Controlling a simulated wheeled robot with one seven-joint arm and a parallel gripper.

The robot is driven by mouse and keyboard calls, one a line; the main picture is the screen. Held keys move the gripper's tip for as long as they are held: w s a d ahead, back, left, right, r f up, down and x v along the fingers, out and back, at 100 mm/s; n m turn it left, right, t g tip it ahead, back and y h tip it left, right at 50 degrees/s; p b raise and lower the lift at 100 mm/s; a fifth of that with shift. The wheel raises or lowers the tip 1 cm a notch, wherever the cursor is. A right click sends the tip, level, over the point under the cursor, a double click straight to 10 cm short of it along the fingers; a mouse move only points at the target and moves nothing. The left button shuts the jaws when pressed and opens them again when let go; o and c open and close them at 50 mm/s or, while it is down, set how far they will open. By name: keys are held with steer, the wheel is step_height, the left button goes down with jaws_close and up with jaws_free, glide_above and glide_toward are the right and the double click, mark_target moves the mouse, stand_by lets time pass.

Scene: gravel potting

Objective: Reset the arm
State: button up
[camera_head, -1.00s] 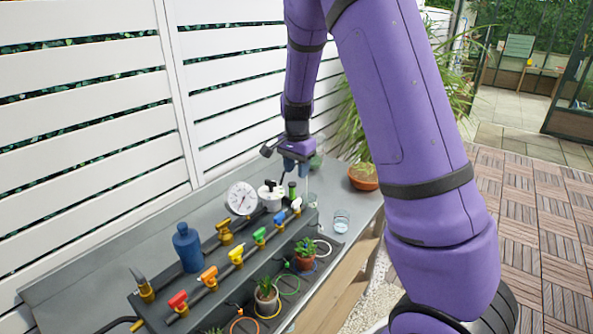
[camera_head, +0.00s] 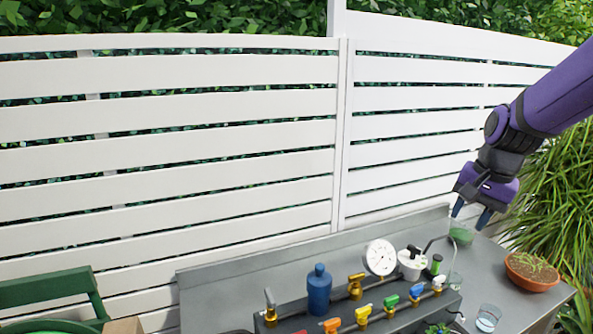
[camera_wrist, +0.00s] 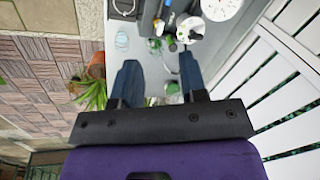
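My purple arm comes in from the right in the head view. My gripper (camera_head: 471,214) hangs above the right part of the grey bench (camera_head: 225,285), with its two dark blue fingers pointing down and apart. The wrist view also shows my gripper (camera_wrist: 158,80) with its fingers spread and nothing between them but the bench below. A glass with green contents (camera_head: 461,235) stands on the bench just below and beside the fingers, apart from them as far as I can tell.
The bench holds a pressure gauge (camera_head: 380,257), a blue bottle (camera_head: 318,290), a row of coloured valves and a small glass (camera_head: 487,318). A terracotta bowl (camera_head: 533,272) stands at the right. A white slatted fence (camera_head: 170,160) rises behind. A green chair (camera_head: 50,290) is at the left.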

steer(key=s+a+r+n+t, duration=0.1)
steer(key=s+r+n, duration=0.3)
steer(key=s, duration=0.6)
steer(key=s+a+r+n+t+h, duration=0.1)
steer(key=s+r+n, duration=0.3)
steer(key=s, duration=0.6)
steer(key=shift+s+a+t, duration=0.4)
steer(key=shift+a+t, duration=0.2)
steer(key=shift+a, duration=0.25)
steer(key=shift+r, duration=0.1)
